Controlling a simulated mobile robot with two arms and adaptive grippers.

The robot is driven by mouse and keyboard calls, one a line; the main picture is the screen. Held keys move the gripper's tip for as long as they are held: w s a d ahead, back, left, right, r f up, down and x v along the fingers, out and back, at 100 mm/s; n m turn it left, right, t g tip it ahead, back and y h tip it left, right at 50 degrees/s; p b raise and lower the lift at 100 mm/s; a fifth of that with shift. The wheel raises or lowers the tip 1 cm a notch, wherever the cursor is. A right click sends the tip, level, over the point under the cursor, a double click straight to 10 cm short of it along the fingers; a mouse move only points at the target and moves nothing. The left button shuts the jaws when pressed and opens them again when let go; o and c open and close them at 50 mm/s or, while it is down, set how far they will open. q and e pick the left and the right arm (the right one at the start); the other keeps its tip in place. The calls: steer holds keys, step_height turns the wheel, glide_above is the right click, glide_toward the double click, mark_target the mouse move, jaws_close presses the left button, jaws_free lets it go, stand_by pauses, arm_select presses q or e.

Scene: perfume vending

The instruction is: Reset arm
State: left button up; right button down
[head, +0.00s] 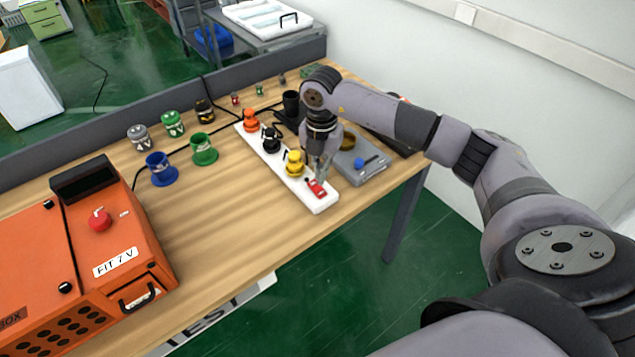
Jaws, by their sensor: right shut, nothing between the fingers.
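My right gripper (321,172) is shut and empty. It points down over the near end of a white strip (322,203), close to a small red item (317,188) there. I cannot tell whether the fingertips touch the red item. My right arm reaches in from the right side of the head view. My left gripper is not in view.
The white strip also bears yellow (294,163), black (271,139) and orange (250,120) pieces. A grey box (362,160) stands right of the gripper. Blue (161,168) and green (204,149) cups and an orange case (80,265) are to the left. Bare wood (225,215) lies between.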

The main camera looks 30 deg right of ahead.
step_height(320, 180, up, 2)
steer(key=shift+p, duration=0.5)
steer(key=shift+f, duration=0.1)
